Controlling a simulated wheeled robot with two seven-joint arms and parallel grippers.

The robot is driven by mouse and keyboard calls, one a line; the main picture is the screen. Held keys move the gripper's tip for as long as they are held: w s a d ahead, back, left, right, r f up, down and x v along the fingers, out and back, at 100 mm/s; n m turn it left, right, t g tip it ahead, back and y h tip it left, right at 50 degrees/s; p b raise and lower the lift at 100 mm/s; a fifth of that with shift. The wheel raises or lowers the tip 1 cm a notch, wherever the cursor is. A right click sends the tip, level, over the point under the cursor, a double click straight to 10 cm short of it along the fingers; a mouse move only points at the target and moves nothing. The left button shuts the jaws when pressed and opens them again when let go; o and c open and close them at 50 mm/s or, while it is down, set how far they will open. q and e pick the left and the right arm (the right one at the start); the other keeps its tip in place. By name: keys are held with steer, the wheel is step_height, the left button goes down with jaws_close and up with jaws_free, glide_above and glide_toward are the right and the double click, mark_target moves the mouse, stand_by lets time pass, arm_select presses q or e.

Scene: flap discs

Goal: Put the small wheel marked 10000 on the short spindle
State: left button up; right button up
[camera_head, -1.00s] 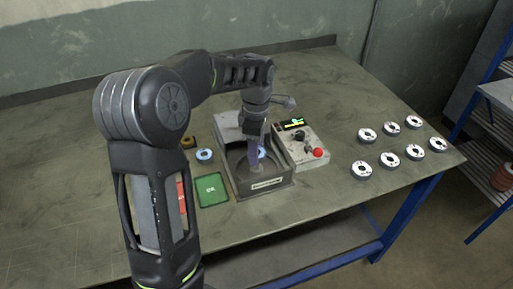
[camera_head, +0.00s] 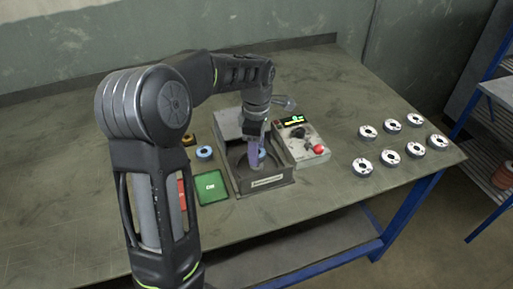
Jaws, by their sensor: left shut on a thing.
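My left gripper (camera_head: 256,157) reaches down into the open dark housing (camera_head: 268,184) at the middle of the table. Its fingers are shut on a small blue wheel (camera_head: 262,155), which shows only in part beside them. Any marking on this wheel is too small to read. The spindle inside the housing is hidden or too small to make out, so I cannot tell whether the wheel touches it. A second small blue wheel (camera_head: 204,152) lies on the table left of the housing. My right gripper is out of view.
A control box (camera_head: 303,146) with a red knob stands right of the housing. A green mat (camera_head: 211,188) and a red mat, partly behind my left arm, lie to the left. Several white-faced wheels (camera_head: 389,158) lie at the right. The table's front strip is clear.

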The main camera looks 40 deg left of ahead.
arm_select(q)
steer(key=shift+f+b, duration=0.9)
steer(key=shift+f, duration=0.55)
steer(key=shift+f, duration=0.1)
steer(key=o, duration=1.7)
steer(key=shift+o, duration=0.2)
step_height(320, 180, up, 8)
steer(key=p, duration=0.6)
steer(key=shift+f, duration=0.15)
steer(key=shift+f, duration=0.1)
